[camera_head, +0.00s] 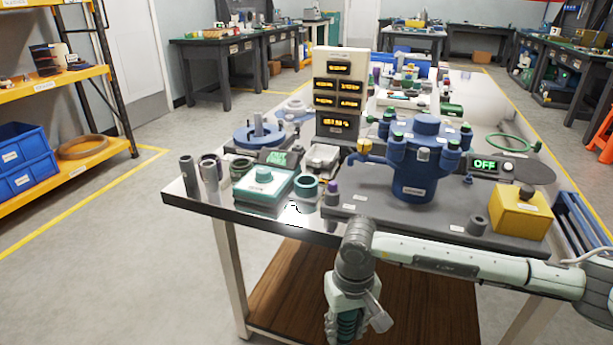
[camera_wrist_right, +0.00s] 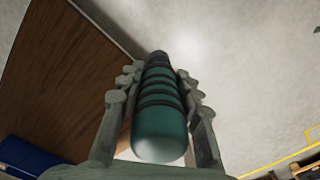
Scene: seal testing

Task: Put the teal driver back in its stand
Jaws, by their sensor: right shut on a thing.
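The teal driver (camera_wrist_right: 160,125) has a ribbed handle with dark bands, and its rounded end faces the right wrist camera. My right gripper (camera_wrist_right: 160,85) is shut around the handle, with fingers on both sides. In the head view my right gripper (camera_head: 345,312) hangs low in front of the bench's near edge, and some of the teal driver (camera_head: 347,324) shows between its fingers. The driver's far end is hard to see. Several upright grey tubes stand at the bench's left corner, including one tube (camera_head: 188,172); I cannot tell which holder is the driver's stand. My left gripper is out of view.
The metal bench (camera_head: 280,222) is crowded. A blue pump-like housing (camera_head: 411,180) stands on a dark plate, with a yellow block (camera_head: 521,211) to the right. A teal box (camera_head: 264,185) and display tower (camera_head: 338,92) stand further left. A wooden lower shelf (camera_head: 420,300) lies below.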

